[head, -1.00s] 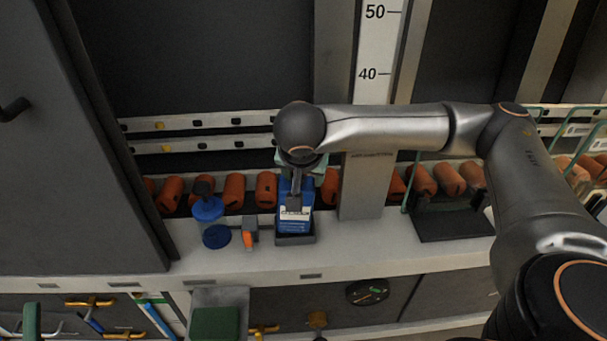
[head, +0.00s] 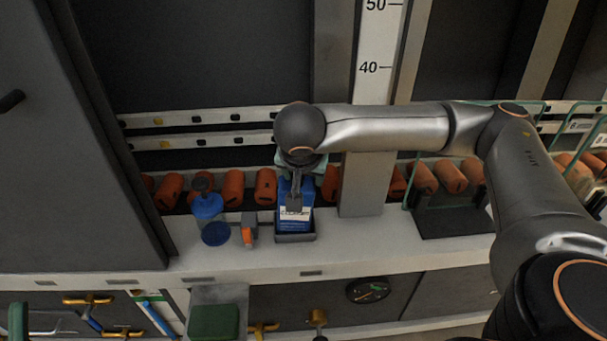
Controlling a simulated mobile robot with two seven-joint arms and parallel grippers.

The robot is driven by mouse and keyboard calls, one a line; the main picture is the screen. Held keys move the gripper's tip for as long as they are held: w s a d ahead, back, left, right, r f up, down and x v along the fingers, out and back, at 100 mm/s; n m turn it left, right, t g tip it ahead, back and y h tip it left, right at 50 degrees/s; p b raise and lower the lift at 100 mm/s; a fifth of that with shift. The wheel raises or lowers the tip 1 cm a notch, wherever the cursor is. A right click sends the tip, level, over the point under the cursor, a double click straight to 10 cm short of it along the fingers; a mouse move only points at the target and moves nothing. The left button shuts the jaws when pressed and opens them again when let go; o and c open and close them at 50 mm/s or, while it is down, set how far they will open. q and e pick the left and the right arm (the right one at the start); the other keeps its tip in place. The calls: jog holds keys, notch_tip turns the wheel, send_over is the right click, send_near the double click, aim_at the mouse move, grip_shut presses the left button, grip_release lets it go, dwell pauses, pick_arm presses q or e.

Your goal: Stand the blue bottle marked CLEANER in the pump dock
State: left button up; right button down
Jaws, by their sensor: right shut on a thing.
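The blue bottle (head: 296,222) with a white label stands upright in a grey tray-like dock (head: 296,238) on the pale ledge. The label's lettering is too small to read surely. My right gripper (head: 296,196) reaches down from above and is shut on the bottle's upper part. The fingers and the arm's wrist hide the bottle's top. Whether the bottle's base rests fully on the dock floor is hidden by the dock's front rim. My left gripper is not in view.
A blue pump jar (head: 210,210) and an orange-and-grey fitting (head: 248,230) stand just left of the dock. A row of orange rollers (head: 234,188) runs behind. A steel post (head: 362,190) rises close on the right. The ledge (head: 350,245) in front is clear.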

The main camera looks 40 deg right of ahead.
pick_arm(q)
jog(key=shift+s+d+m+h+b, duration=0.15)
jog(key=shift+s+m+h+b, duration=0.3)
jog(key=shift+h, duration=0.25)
pick_arm(e)
jog(key=shift+f, duration=0.5)
jog(key=shift+c, duration=1.8)
grip_release()
jog(key=o, duration=0.3)
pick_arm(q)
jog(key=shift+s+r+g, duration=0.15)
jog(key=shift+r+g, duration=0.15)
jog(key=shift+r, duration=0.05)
pick_arm(e)
jog(key=shift+o, duration=0.2)
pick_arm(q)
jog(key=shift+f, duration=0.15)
pick_arm(e)
jog(key=shift+f, duration=0.1)
